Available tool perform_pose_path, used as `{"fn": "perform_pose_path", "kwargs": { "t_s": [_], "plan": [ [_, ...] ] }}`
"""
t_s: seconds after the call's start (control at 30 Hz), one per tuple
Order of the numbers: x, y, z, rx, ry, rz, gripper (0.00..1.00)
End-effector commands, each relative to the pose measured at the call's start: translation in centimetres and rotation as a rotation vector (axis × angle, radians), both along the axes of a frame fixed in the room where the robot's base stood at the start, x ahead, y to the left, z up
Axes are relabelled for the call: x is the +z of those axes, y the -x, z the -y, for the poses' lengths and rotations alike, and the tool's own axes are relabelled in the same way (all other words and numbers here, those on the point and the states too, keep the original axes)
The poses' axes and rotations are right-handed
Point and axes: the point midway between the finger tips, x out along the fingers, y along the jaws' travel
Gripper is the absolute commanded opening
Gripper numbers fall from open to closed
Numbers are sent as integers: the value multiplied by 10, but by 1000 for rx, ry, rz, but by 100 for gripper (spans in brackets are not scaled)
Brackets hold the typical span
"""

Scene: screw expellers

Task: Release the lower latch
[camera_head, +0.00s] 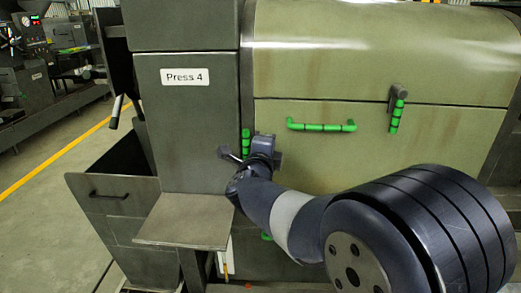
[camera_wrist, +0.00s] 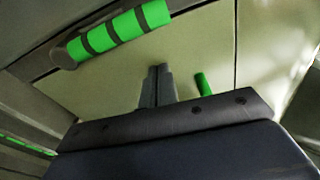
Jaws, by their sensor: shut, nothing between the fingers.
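A green latch handle with dark bands (camera_head: 246,142) stands upright at the left edge of the green panel, right beside my gripper (camera_head: 224,153). A green banded bar (camera_wrist: 118,33), probably this handle, crosses the upper left of the wrist view. My gripper's fingers (camera_wrist: 157,72) are together, with nothing between them, and appear apart from the banded bar. A second banded latch (camera_head: 397,112) hangs at the right, across the seam of the panels. A small green piece (camera_head: 266,237) shows low down, mostly hidden by my arm. I cannot tell which one is the lower latch.
A horizontal green handle (camera_head: 322,127) is on the lower panel, right of my gripper. A short green rod (camera_wrist: 203,83) is right of my fingers in the wrist view. The "Press 4" cabinet (camera_head: 185,120) and a metal shelf (camera_head: 185,222) stand at the left.

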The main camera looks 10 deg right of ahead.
Motion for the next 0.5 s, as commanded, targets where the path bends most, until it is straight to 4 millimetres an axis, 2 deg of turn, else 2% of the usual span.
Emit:
{"fn": "perform_pose_path", "kwargs": {
  "t_s": [0.1, 0.3, 0.5],
  "plan": [
    [0, 28, -15, 7, -1, 2, 0],
    [0, 66, -34, 5, -2, 3, 0],
    [0, 85, -43, 3, 0, 0, 0]
  ]
}}
